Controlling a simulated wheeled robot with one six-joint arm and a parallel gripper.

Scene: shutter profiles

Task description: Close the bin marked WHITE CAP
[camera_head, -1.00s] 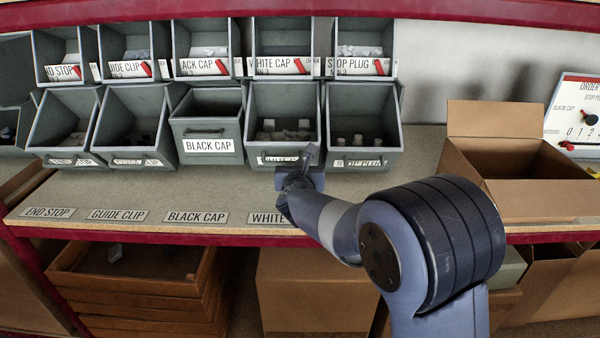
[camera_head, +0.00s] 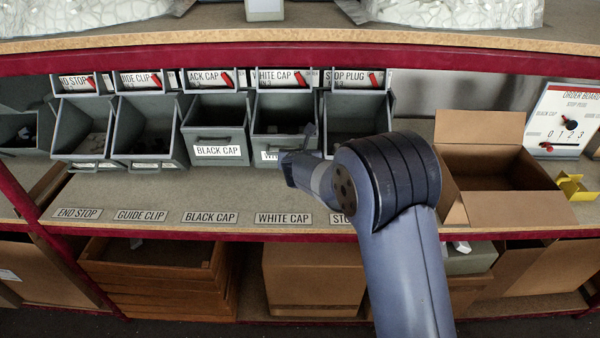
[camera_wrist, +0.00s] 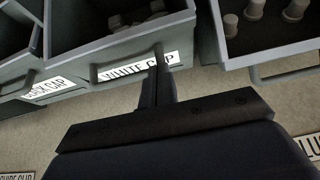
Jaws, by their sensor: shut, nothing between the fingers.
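The grey WHITE CAP bin (camera_head: 284,112) stands in the lower row, between the BLACK CAP bin (camera_head: 215,137) and the STOP PLUG bin (camera_head: 352,112). Its front looks fairly upright, slightly further out than the BLACK CAP front; I cannot tell if it is fully shut. White caps show inside in the wrist view (camera_wrist: 125,20). My gripper (camera_head: 309,131) is shut and empty at the right part of its front. In the wrist view the thin fingers (camera_wrist: 158,55) overlap the label and handle; contact looks likely. The arm hides part of the label in the head view.
The END STOP (camera_head: 84,135) and GUIDE CLIP (camera_head: 143,135) bins are tilted open at left. A fixed row of labelled bins is above. An open cardboard box (camera_head: 512,200) stands right of my arm. The shelf in front (camera_head: 150,190) is clear.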

